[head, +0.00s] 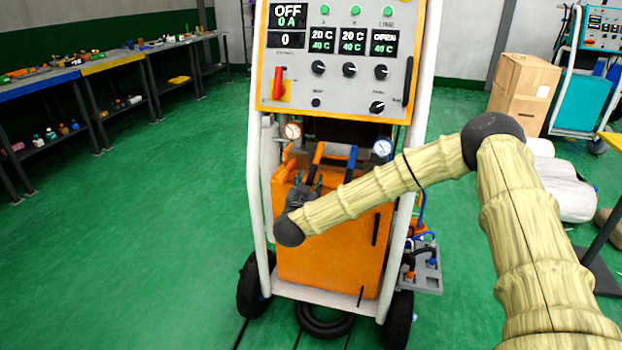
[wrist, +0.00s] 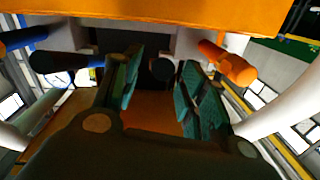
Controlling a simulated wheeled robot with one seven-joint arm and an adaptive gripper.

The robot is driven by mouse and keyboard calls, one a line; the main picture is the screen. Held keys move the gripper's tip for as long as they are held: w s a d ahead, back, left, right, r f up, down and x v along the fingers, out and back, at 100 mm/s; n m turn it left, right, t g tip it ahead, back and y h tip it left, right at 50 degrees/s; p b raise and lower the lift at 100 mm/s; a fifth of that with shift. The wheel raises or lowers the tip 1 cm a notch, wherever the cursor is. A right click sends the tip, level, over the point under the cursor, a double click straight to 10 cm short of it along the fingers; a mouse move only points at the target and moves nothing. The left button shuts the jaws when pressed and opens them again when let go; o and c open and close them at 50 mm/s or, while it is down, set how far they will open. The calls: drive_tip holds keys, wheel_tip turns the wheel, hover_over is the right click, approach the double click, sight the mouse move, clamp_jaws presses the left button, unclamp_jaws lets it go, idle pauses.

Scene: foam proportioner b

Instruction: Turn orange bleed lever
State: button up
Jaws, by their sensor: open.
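The orange bleed lever (head: 287,165) appears to be the orange handle at the left, below the control panel, just up and left of my gripper. In the wrist view an orange cylindrical handle (wrist: 229,66) lies to the right, outside and beyond the right finger, with no visible contact. My gripper (head: 307,182) is open in front of the upper part of the orange cabinet (head: 340,245). In the wrist view my gripper (wrist: 160,82) has its two teal-padded fingers spread. A dark round end (wrist: 162,68) shows beyond the gap; nothing is clearly held between the fingers.
A blue handle (head: 352,158) stands to the right of the lever. Two gauges, left (head: 292,131) and right (head: 382,148), sit beneath the control panel (head: 335,55). White frame tubes (head: 255,200) flank the cabinet. Green floor is free to the left.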

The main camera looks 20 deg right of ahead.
sight(311, 176)
drive_tip(key=shift+x, duration=1.85)
clamp_jaws()
